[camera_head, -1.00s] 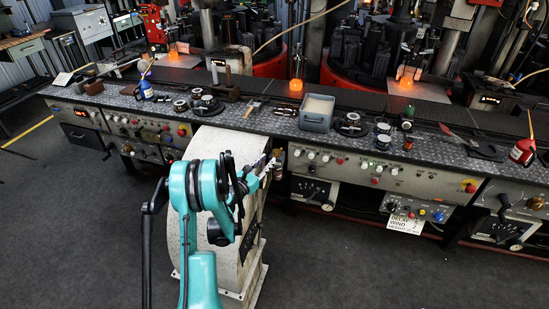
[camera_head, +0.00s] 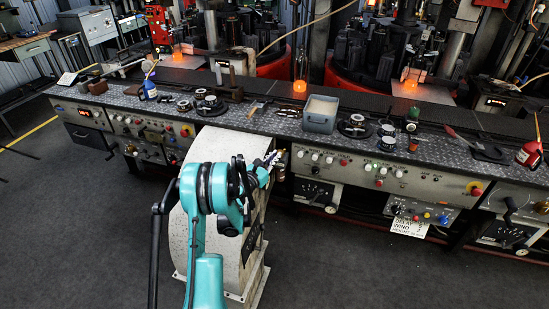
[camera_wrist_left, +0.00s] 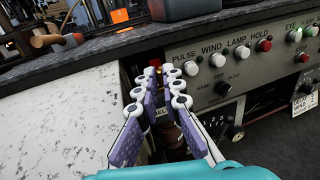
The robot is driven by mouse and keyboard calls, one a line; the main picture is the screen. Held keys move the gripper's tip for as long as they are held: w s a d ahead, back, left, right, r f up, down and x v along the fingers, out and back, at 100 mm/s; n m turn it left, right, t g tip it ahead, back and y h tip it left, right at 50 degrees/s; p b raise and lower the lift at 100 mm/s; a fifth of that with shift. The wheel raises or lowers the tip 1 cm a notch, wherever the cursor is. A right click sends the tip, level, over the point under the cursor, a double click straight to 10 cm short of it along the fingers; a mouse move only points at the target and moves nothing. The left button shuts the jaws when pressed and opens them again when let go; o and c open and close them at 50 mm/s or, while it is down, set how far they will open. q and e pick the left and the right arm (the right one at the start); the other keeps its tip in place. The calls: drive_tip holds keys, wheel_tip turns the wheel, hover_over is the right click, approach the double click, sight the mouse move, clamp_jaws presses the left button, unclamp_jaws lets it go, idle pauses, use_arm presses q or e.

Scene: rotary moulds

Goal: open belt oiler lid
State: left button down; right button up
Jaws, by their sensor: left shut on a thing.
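My left gripper (camera_head: 271,159) is at the upper right edge of the pale rounded machine housing, just below the bench front. In the left wrist view its white-and-purple fingers (camera_wrist_left: 165,88) are close together on a small part between their tips. The belt oiler (camera_head: 281,165) appears as a small brownish fitting beside the fingertips, in the gap between the housing and the control panel. Its lid is mostly hidden by the fingers, so its angle cannot be told. A brownish part of the fitting (camera_wrist_left: 172,135) shows below the fingers. My right gripper is not in view.
The speckled housing (camera_head: 205,145) stands close left of the gripper. The control panel (camera_head: 365,172) with knobs and buttons is close on the right. The bench above carries a grey tray (camera_head: 320,124), tools and bottles. Open floor lies in front.

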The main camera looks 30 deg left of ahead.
use_arm(q)
drive_tip(key=shift+d, duration=0.1)
drive_tip(key=d+n+y, duration=0.1)
drive_tip(key=y, duration=0.1)
drive_tip(key=d+n+y, duration=0.1)
drive_tip(key=n+y, duration=0.1)
drive_tip(key=d+n+g+y, duration=0.1)
drive_tip(key=y, duration=0.1)
drive_tip(key=shift+w+d+y, duration=0.2)
drive_tip(key=shift+w+y, duration=0.15)
drive_tip(key=shift+y, duration=0.05)
drive_tip(key=shift+w+d+n+g+y, duration=0.75)
drive_tip(key=shift+w+n+g+y, duration=0.3)
drive_tip(key=shift+n+g+y, duration=1.2)
drive_tip(key=shift+w+d+n+g+y, duration=0.9)
drive_tip(key=shift+n+g+y, duration=0.9)
drive_tip(key=shift+g, duration=0.9)
drive_tip(key=shift+w+d+n+g+y, duration=0.6)
drive_tip(key=shift+w+n+g+y, duration=0.85)
drive_tip(key=shift+n+g, duration=0.95)
drive_tip(key=shift+s+g+y, duration=0.2)
drive_tip(key=shift+g+y, duration=0.05)
drive_tip(key=shift+y, duration=0.05)
